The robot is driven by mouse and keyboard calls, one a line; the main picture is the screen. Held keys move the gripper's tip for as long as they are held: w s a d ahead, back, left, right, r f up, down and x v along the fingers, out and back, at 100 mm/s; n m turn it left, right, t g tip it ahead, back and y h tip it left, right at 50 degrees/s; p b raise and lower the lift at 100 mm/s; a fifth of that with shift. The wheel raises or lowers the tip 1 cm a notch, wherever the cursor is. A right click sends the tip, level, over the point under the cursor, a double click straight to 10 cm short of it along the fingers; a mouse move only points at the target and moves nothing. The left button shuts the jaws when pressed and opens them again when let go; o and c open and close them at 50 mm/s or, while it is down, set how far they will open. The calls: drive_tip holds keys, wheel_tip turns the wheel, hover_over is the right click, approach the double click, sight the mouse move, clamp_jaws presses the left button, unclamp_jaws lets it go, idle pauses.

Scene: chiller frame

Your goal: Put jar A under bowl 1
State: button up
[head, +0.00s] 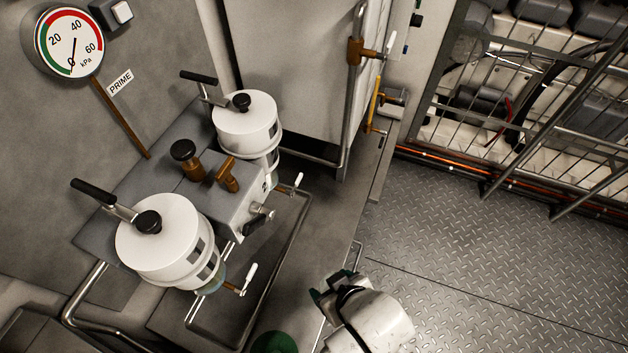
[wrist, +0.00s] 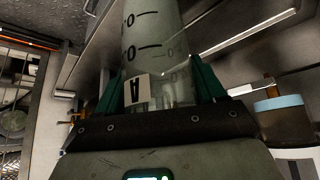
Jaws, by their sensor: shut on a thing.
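Jar A (wrist: 158,45) is a clear jar with black scale marks and a white label with an upside-down "A". My gripper (wrist: 157,90) is shut on it, a green finger on each side. In the head view my gripper (head: 322,298) is low at centre, right of the metal tray, and the jar cannot be made out. Two white lidded bowls flank a grey block: a near bowl (head: 165,245) and a far bowl (head: 245,125). A mark like "2" is by the far bowl; no "1" is readable, so I cannot be sure which is bowl 1.
White-handled taps sit below the near bowl (head: 247,279) and far bowl (head: 297,183). A railed tray (head: 270,285) lies under them. A green round thing (head: 275,343) is at the bottom edge. A blue-topped container (wrist: 278,104) shows in the wrist view. Open floor (head: 470,260) lies right.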

drive_tip(key=w+d+r+m+h+p, duration=0.1)
drive_tip(key=w+d+m, duration=0.2)
drive_tip(key=d, duration=0.5)
drive_tip(key=w+d+r+m+t+h+p, duration=0.1)
drive_tip(key=w+d+r+m+h+p, duration=0.1)
drive_tip(key=w+d, duration=0.4)
drive_tip(key=shift+d+m, duration=0.8)
drive_tip(key=shift+d, duration=0.4)
drive_tip(key=shift+r, duration=0.1)
drive_tip(key=shift+r, duration=0.15)
